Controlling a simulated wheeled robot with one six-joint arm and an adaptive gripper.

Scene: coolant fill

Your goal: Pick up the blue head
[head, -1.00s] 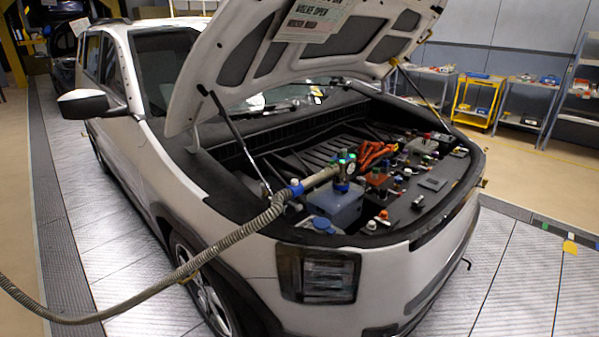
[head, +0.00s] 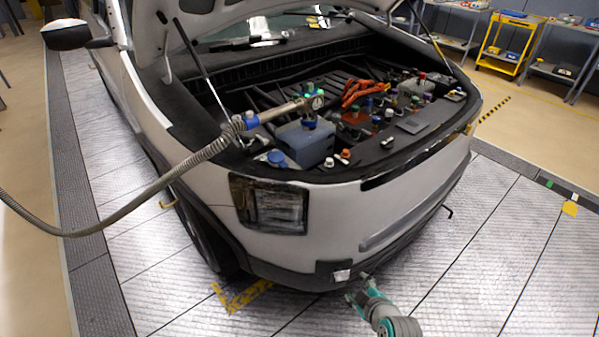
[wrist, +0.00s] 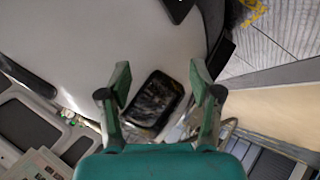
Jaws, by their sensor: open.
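In the head view, a fill head with a blue collar (head: 252,120), a round gauge and green lights sits at the end of a ribbed grey hose (head: 130,212). It lies at the near-left edge of the open engine bay, over a blue-grey tank (head: 304,145). A separate blue cap (head: 277,158) is left of that tank. My gripper (head: 357,287) is low in front of the bumper, well below and apart from the fill head. In the wrist view, my gripper (wrist: 161,85) has its green fingers spread and empty, with the dark headlamp (wrist: 155,100) beyond them. I cannot make out the blue head there.
The white car's raised hood (head: 215,12) hangs over the bay, held by a strut (head: 200,65). The front bumper (head: 335,215) stands between my gripper and the bay. Orange cables (head: 365,90) lie right of the fill head.

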